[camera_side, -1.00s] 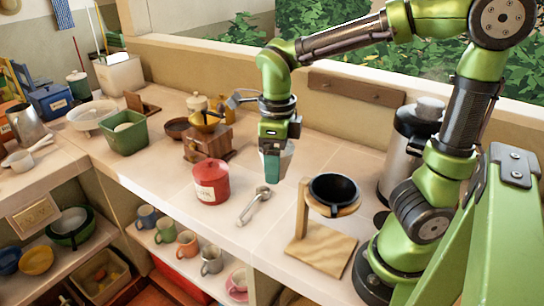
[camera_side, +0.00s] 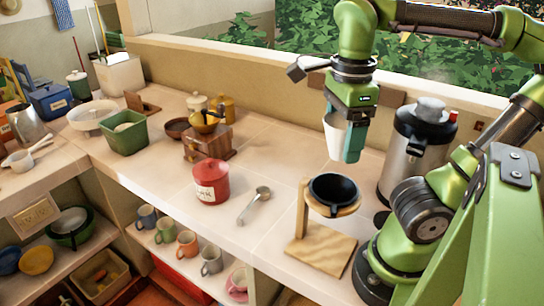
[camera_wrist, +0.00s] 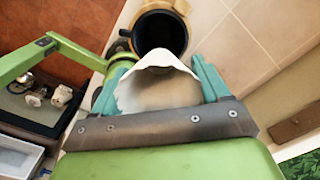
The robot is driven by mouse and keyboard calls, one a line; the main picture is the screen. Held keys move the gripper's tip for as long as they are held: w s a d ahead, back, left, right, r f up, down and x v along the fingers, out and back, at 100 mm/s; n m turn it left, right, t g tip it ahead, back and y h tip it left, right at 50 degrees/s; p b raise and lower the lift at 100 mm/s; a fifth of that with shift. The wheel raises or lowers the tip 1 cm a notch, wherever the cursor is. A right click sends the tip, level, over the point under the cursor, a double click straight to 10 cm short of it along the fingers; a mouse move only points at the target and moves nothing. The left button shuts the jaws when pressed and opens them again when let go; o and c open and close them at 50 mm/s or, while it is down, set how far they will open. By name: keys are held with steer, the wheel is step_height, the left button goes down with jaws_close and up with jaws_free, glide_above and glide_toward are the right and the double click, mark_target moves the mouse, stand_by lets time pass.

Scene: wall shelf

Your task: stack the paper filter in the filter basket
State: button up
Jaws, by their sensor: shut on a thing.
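The white paper filter (camera_side: 335,135) is held in my gripper (camera_side: 345,145), above the counter and behind the stand. In the wrist view the filter (camera_wrist: 160,88) sits between the two teal fingers of my gripper (camera_wrist: 160,85), its scalloped rim toward the camera's far side. The black filter basket (camera_side: 334,188) rests in the wooden ring of a stand, lower than the filter and in front of it. The basket also shows in the wrist view (camera_wrist: 160,30), just beyond the filter and partly covered by it. The basket looks empty in the side view.
A steel urn (camera_side: 408,150) stands right of my gripper. The wooden stand (camera_side: 320,250) is near the counter's front edge. A metal scoop (camera_side: 255,203), a red canister (camera_side: 210,182) and a coffee grinder (camera_side: 207,143) are to the left. The counter behind the scoop is clear.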

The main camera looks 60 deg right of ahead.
step_height(320, 180, down, 7)
steer(key=shift+r, duration=0.2)
stand_by(0.3)
steer(key=shift+f, duration=0.55)
steer(key=o, duration=1)
